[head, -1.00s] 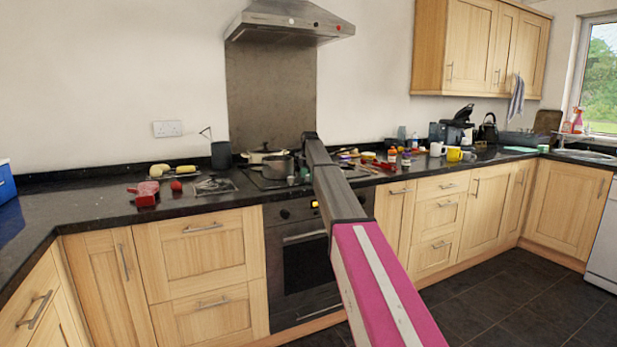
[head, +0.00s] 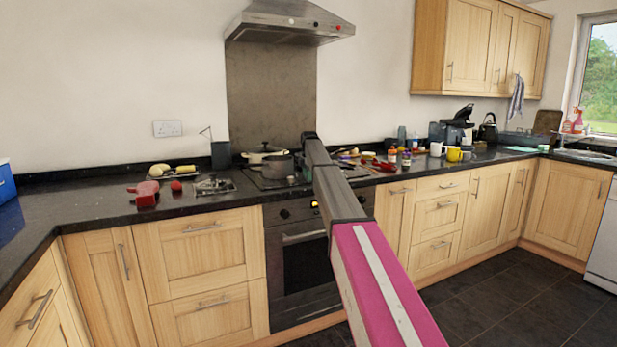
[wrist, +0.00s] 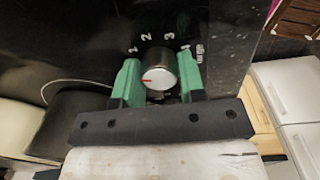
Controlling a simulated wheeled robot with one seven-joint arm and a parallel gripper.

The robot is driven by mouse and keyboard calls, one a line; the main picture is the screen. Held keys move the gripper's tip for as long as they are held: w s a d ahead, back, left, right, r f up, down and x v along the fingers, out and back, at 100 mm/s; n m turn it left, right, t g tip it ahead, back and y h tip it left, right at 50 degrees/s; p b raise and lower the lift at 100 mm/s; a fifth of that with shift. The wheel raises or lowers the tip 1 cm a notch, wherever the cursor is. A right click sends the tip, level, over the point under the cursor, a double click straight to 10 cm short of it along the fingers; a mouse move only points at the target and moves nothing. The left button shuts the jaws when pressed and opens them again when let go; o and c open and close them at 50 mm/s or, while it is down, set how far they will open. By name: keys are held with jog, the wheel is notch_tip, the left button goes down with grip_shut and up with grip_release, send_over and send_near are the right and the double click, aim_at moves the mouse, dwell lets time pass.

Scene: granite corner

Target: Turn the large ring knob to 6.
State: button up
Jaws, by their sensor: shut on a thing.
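In the wrist view, a round silver-faced knob (wrist: 159,69) with a dark side stands on a black surface. A red line on its face points to the left. Pale digits 1, 2 and 3 curve around its far side, and a further mark on the right is partly hidden. My gripper (wrist: 160,80) has its two green fingers on either side of the knob and is shut on it. Numbers below the knob are hidden by the gripper. In the head view, my arm hides the gripper and this knob.
A grey pot (head: 278,166) and a cream lidded pot (head: 262,151) stand on the hob, left of my arm. Several bottles and a yellow cup (head: 454,154) stand to the right on the dark counter (head: 100,208). The oven (head: 308,262) is below. The floor at right is clear.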

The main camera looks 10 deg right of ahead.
jog(key=m, duration=0.5)
jog(key=shift+m, duration=0.3)
jog(key=m, duration=0.5)
jog(key=shift+h, duration=0.3)
jog(key=m, duration=0.5)
jog(key=shift+a+m, duration=0.1)
jog(key=shift+m, duration=0.3)
jog(key=m, duration=0.4)
jog(key=shift+m+g, duration=0.3)
jog(key=m, duration=0.5)
jog(key=shift+w, duration=0.1)
jog(key=m, duration=0.5)
jog(key=shift+m, duration=0.4)
jog(key=m, duration=0.5)
jog(key=shift+g, duration=0.3)
jog(key=shift+m, duration=2.5)
